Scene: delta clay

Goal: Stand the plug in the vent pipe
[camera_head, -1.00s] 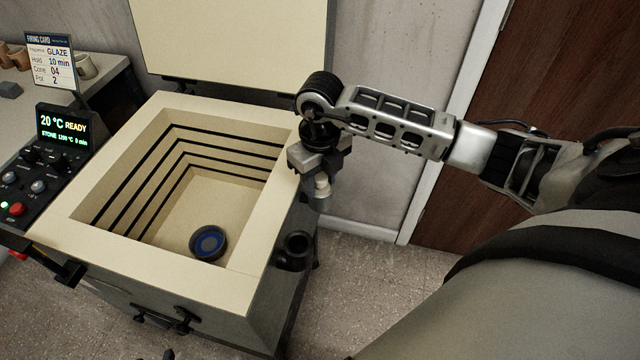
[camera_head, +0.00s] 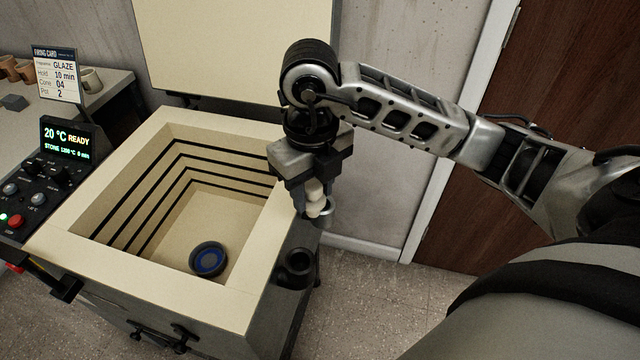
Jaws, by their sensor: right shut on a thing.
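My right gripper (camera_head: 313,187) points down beside the kiln's right wall, shut on the pale cream plug (camera_head: 315,204). The plug hangs roughly upright between the fingers, partly hidden by them. The vent pipe (camera_head: 297,264) is a short black elbow on the kiln's right side, with its round dark mouth facing up. The plug is above and beyond the pipe in the picture, apart from it. My left gripper is out of view.
The open kiln (camera_head: 190,300) has a pale rim and a blue-centred dark bowl (camera_head: 208,259) inside. Its raised lid (camera_head: 235,45) stands behind. A control panel (camera_head: 45,175) is at left. A grey ring (camera_head: 327,213) shows beside the plug; its support is unclear. The floor at right is clear.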

